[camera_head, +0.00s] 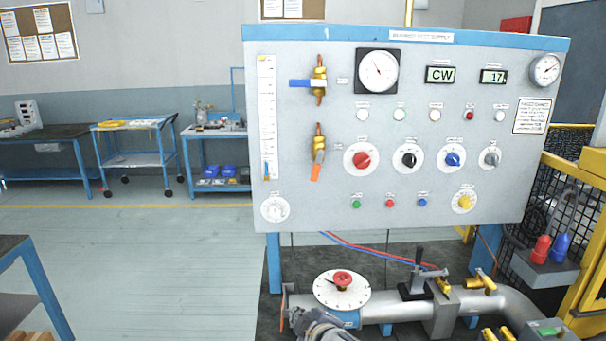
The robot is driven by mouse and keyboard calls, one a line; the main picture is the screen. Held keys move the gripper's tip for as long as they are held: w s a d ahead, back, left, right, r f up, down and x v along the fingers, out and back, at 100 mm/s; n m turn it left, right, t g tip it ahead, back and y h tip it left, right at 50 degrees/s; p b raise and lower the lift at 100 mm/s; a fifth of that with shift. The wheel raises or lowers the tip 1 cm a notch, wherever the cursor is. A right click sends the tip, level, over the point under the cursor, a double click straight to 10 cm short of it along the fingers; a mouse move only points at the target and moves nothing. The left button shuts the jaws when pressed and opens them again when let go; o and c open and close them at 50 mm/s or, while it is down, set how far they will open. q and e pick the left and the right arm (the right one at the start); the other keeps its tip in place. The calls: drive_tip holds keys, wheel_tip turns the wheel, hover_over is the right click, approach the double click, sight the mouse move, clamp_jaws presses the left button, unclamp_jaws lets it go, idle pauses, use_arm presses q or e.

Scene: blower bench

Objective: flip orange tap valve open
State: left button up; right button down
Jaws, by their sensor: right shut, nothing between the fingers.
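The orange tap valve (317,166) is on the left part of the grey panel (440,205). Its orange handle points down and slightly left, below a brass body with a copper pipe above. A blue-handled tap valve (308,83) sits above it, with its handle level and pointing left. My right gripper (308,318) is at the bottom edge of the view, shut and empty, well below the orange tap and apart from it. It is in front of the pipe and partly cut off by the frame. My left gripper is not in view.
The panel also carries gauges, coloured knobs and small buttons. Below it are a silver pipe (395,308), a white dial with a red knob (343,281) and a black lever (418,268). Blue workbenches (130,125) stand back left. Yellow fencing (590,240) is at right. The left floor is largely clear.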

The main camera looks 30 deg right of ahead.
sight(316, 173)
drive_tip(key=w+d+r+n+t, duration=0.1)
drive_tip(key=w+r+n+t, duration=0.1)
drive_tip(key=r, duration=0.8)
drive_tip(key=w+d+r+n+t+h, duration=0.1)
drive_tip(key=w+d+r+t, duration=0.15)
drive_tip(key=r, duration=0.65)
drive_tip(key=w+d+r+n+t, duration=0.1)
drive_tip(key=w+r+n+t, duration=0.1)
drive_tip(key=r, duration=0.8)
drive_tip(key=p+x, duration=0.5)
drive_tip(key=x, duration=0.5)
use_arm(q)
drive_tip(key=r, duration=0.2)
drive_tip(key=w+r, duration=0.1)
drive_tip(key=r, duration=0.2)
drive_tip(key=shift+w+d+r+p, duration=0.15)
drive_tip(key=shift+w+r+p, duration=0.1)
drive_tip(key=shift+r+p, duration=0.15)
use_arm(e)
drive_tip(key=s+d, duration=0.1)
drive_tip(key=s+d+f, duration=0.1)
drive_tip(key=d, duration=0.1)
drive_tip(key=shift+s, duration=0.2)
